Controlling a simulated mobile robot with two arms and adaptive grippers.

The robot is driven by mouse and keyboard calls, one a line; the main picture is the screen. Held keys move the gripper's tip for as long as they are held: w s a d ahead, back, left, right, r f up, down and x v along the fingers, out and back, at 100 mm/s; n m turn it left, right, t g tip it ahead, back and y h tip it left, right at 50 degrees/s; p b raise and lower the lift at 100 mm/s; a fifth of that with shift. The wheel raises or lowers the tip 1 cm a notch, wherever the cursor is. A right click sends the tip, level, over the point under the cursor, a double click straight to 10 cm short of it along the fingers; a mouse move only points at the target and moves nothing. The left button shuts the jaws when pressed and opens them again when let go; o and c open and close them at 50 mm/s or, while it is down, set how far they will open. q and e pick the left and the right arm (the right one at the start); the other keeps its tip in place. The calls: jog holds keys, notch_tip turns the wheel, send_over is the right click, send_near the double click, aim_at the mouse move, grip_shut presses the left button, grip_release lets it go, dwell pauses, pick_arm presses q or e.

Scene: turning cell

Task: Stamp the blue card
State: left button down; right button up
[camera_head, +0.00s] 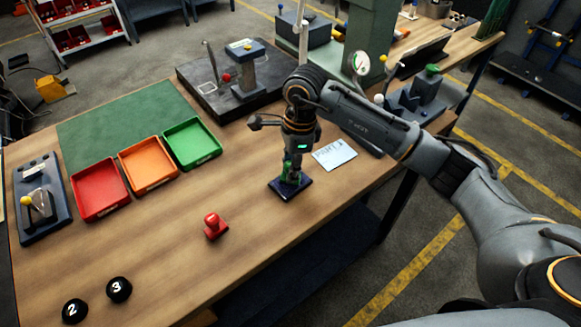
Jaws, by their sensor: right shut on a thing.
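The pale blue card (335,154) lies flat on the wooden table, with dark lettering on it. My right gripper (291,163) points down just left of the card and is shut on a green stamp (288,172). The stamp is over a small dark blue pad (294,190) on the table. Whether the stamp touches the pad is hard to tell. My left gripper is out of view.
Red (99,190), orange (148,165) and green (192,144) trays stand at left by a green mat (120,122). A dark plate (205,90) with a fixture is behind the gripper. Two black numbered knobs (119,290) are at front left. The table's front edge is right of the pad.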

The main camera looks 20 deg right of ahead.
jog(key=shift+s, duration=0.1)
jog(key=shift+r+p, duration=0.45)
jog(key=shift+r, duration=0.3)
jog(key=shift+r+p, duration=1.15)
jog(key=shift+r, duration=1.6)
jog(key=shift+d, duration=0.1)
jog(key=w+d+f+m+t+p, duration=0.1)
jog(key=w+d+m+p, duration=0.15)
jog(key=d+m, duration=0.35)
jog(key=w+d+f+m+p, duration=0.1)
jog(key=w+d+m+p, duration=0.2)
jog(key=d, duration=0.6)
jog(key=shift+s+a+f+b, duration=0.15)
jog(key=shift+f+b, duration=0.3)
jog(key=shift+f, duration=0.9)
jog(key=shift+s+a+f+b, duration=0.15)
jog(key=shift+f+b, duration=0.25)
jog(key=shift+f, duration=0.95)
jog(key=shift+f+b, duration=0.5)
jog(key=shift+f, duration=0.05)
